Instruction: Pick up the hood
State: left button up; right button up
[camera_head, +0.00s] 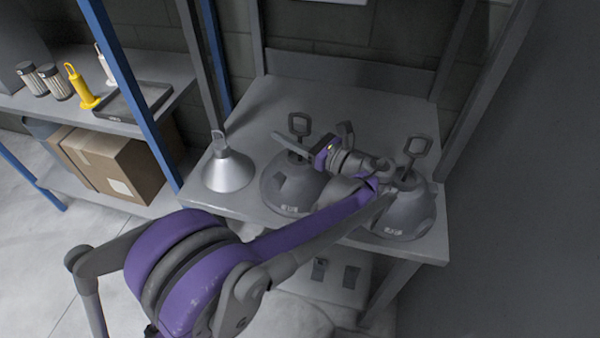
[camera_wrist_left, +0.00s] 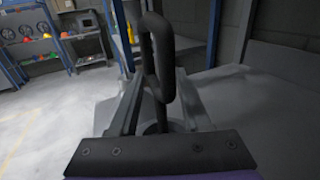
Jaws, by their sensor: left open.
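Three cone-shaped hoods with loop handles stand on a grey table. A shiny silver hood (camera_head: 229,172) is at the left, a dark grey hood (camera_head: 288,190) in the middle, and another dark grey hood (camera_head: 408,215) at the right, partly behind my arm. My left gripper (camera_head: 303,141) is open at the middle hood's upright handle (camera_head: 299,121). In the left wrist view this dark loop handle (camera_wrist_left: 157,60) stands in front of the gripper, close to the left finger (camera_wrist_left: 124,108). I cannot tell whether they touch. My right gripper is not in view.
The grey table (camera_head: 370,105) is bare behind the hoods, with upright posts around it. At the left, a shelf (camera_head: 120,127) holds a yellow bottle-like item (camera_head: 82,88), dark cylinders and a tray (camera_head: 132,101). A cardboard box (camera_head: 118,170) sits below.

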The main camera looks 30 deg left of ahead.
pick_arm(q)
grip_shut()
jog(key=shift+r, duration=0.1)
dwell(1.3)
